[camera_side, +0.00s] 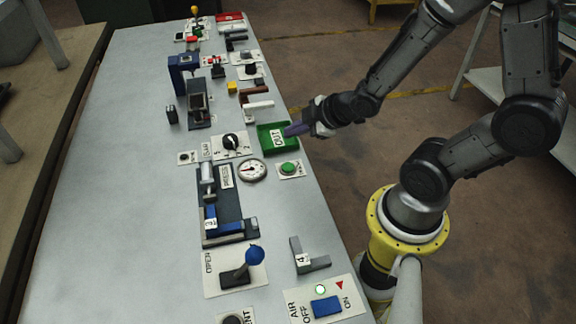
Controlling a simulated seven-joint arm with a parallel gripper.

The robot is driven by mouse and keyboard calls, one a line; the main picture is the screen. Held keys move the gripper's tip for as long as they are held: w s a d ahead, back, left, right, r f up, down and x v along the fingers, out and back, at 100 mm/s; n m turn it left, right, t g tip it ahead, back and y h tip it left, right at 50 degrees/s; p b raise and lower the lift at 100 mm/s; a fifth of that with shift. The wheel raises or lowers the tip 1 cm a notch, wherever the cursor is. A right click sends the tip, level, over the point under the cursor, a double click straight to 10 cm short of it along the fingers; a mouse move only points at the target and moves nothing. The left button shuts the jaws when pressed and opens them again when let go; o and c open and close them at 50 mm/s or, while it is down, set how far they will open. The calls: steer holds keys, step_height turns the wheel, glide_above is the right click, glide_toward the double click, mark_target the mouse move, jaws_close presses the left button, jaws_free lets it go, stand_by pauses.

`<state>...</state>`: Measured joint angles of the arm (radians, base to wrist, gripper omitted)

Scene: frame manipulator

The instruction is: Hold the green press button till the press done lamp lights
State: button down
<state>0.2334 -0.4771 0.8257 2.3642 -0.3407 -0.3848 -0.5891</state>
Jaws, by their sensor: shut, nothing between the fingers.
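The green press button (289,169) is a round green cap on a small white plate near the table's right edge, beside the dial gauge (252,170). My gripper (288,131) is shut and empty. It is at the green tray marked OUT (272,149), above the button in the picture and apart from it. The press (224,207), with a PRESS label and a blue part at its lower end, stands left of the button. A small plate with a dark round spot (188,157) lies left of the black knob; its label is too small to read, and no light shows there.
A blue-balled lever (254,257) and a grey bracket (308,258) stand toward the front. The blue AIR switch (326,307) has a lit green lamp (320,289) above it. Behind the tray are a white handle, a brown bracket and a blue machine (187,75).

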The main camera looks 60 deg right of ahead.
mark_target(292, 168)
steer(key=shift+f, duration=4.2)
steer(key=shift+f, duration=0.1)
steer(key=shift+f, duration=0.35)
steer(key=shift+f, duration=0.45)
steer(key=shift+r, duration=0.9)
steer(key=shift+r, duration=2.5)
